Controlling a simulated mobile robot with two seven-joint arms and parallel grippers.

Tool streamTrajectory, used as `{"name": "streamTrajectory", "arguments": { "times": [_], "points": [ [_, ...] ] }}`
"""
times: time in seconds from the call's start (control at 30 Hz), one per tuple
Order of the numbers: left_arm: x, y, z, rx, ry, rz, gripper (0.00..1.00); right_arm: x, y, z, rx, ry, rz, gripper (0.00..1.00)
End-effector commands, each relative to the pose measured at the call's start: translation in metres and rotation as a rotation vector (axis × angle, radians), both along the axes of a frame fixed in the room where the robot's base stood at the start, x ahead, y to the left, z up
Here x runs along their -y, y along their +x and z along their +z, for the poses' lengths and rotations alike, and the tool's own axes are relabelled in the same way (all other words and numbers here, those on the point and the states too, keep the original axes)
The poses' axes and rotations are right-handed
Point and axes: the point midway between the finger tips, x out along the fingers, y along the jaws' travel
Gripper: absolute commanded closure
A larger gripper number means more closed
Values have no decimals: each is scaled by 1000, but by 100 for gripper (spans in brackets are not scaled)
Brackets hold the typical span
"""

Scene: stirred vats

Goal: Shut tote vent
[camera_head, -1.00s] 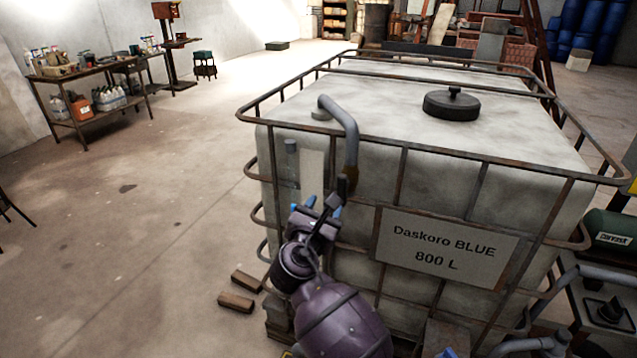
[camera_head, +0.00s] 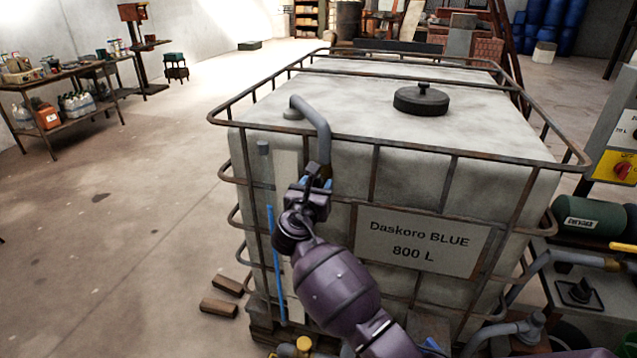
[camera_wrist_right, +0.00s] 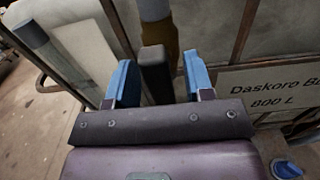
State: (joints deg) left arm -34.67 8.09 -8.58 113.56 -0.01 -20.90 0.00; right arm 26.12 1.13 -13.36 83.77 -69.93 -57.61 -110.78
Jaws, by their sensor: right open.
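The white caged tote (camera_head: 300,165) carries a plate reading "Daskoro BLUE 800 L". Its grey vent pipe (camera_head: 316,118) rises from the top, bends over the front edge and hangs down, with a brass-coloured lower part (camera_wrist_right: 158,34). A dark handle (camera_wrist_right: 155,75) stands upright in front of that part in the right wrist view. My right gripper (camera_head: 316,184) is open at the pipe's lower end. Its blue fingers (camera_wrist_right: 157,80) stand either side of the handle; I cannot tell whether they touch it. In the head view the gripper largely hides the handle. My left gripper is out of view.
The tote's rusty cage bars (camera_head: 448,185) surround the gripper's work area. A black lid (camera_head: 421,99) sits on top. A thin blue upright strip (camera_head: 276,265) is left of my arm. Pipes and a green tank (camera_head: 590,217) stand right. Floor at left is mostly clear.

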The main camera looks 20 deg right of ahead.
Motion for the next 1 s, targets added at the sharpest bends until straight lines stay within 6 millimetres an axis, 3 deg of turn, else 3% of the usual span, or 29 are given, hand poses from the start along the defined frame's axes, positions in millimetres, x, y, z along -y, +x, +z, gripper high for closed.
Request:
{"name": "streamTrajectory", "arguments": {
  "times": [0.2,0.5,0.8,1.0],
  "points": [
    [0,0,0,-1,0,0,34,8,12,0,0,0,0,52],
    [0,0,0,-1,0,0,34,9,13,0,0,1,0,52],
    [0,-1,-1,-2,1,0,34,9,13,0,0,1,0,98],
    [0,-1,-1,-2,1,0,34,9,13,0,4,8,0,100]
  ]
}}
